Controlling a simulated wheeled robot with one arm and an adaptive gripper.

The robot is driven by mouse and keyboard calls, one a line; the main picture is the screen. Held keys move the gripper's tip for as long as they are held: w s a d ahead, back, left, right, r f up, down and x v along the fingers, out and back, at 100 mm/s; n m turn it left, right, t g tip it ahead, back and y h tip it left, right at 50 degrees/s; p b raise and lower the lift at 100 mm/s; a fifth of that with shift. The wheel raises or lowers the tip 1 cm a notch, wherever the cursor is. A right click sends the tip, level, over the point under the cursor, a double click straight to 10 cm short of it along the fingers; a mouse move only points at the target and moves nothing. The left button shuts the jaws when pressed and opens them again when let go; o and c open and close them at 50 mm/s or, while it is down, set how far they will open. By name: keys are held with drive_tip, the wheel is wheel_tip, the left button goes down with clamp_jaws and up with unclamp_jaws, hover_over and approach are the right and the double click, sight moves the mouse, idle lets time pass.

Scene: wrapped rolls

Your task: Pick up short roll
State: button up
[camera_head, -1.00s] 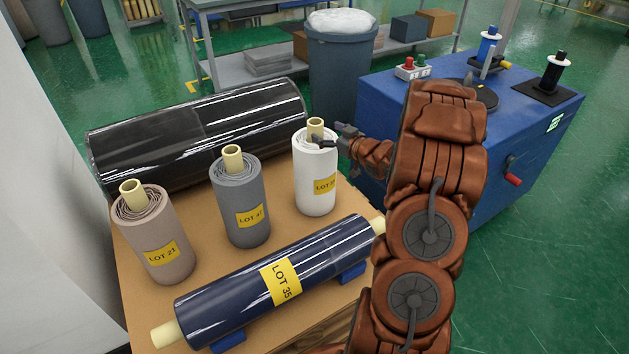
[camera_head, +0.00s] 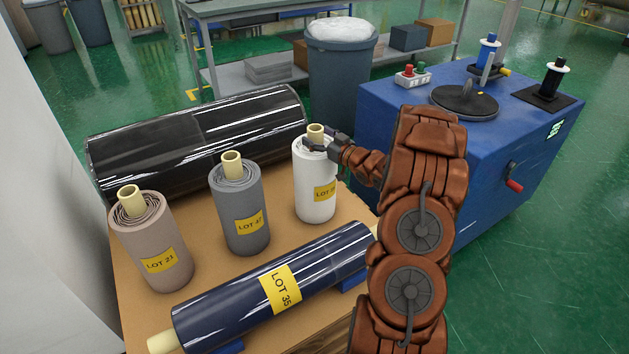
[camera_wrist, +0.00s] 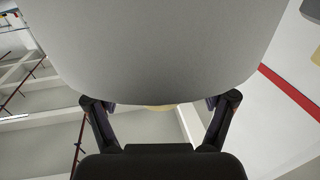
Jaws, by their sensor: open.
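A white upright roll (camera_head: 314,180) with a yellow label and a cream core (camera_head: 316,131) stands at the right of the table. A grey upright roll (camera_head: 239,215) stands in the middle and a beige one (camera_head: 153,250) at the left. My gripper (camera_head: 314,146) is open at the top of the white roll, coming from the right, with a finger close to the upper rim. In the wrist view a large pale roll surface (camera_wrist: 155,45) fills the top, with a bit of cream core (camera_wrist: 158,107) between my open fingers. I cannot tell whether they touch the roll.
A dark blue roll (camera_head: 225,311) lies across the front of the wooden table (camera_head: 282,232) on blue supports. A large black roll (camera_head: 170,151) lies along the back. A blue machine cabinet (camera_head: 430,160) stands to the right, and a grey bin (camera_head: 343,85) behind.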

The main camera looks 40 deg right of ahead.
drive_tip(key=shift+w, duration=0.65)
clamp_jaws()
idle(0.4)
